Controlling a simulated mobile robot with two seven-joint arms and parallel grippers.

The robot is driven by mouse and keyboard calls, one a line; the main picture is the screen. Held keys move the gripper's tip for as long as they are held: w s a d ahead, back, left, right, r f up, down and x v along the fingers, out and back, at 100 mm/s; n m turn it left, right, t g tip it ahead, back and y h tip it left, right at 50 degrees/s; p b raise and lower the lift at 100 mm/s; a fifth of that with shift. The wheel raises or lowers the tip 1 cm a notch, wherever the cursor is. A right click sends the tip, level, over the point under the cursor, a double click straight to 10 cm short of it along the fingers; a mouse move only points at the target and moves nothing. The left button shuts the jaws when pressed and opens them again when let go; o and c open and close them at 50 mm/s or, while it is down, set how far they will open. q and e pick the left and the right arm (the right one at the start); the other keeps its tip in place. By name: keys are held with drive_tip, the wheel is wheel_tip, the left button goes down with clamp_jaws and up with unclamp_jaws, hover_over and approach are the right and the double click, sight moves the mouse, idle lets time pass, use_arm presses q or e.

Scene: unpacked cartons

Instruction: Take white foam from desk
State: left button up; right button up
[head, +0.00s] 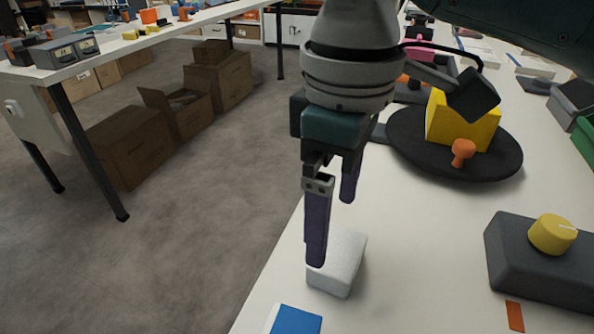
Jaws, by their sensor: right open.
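The white foam (342,263) is a small pale block lying on the white desk (410,270), near the desk's left edge. My right gripper (332,228) points down over it from above, with two dark purple fingers apart. The nearer fingertip overlaps the foam's left side in the picture; the farther fingertip ends higher, behind the foam. Nothing shows between the fingers. Whether either finger touches the foam cannot be told. My left gripper is not in view.
A blue block (293,320) lies in front of the foam. A dark box with a yellow knob (552,234) stands at right. A black round plate (405,150) holds a yellow block (478,131) and an orange knob (462,152). Cartons (128,145) stand on the floor at left.

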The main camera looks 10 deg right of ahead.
sight(337, 259)
drive_tip(key=f, duration=0.2)
drive_tip(key=f+b, duration=0.2)
drive_tip(key=f, duration=0.1)
drive_tip(key=shift+a+f, duration=0.25)
drive_tip(key=shift+f, duration=0.05)
drive_tip(key=shift+w+f, duration=0.1)
drive_tip(key=shift+f, duration=0.15)
drive_tip(key=shift+c, duration=0.2)
drive_tip(key=c, duration=1)
drive_tip(key=shift+r, duration=0.1)
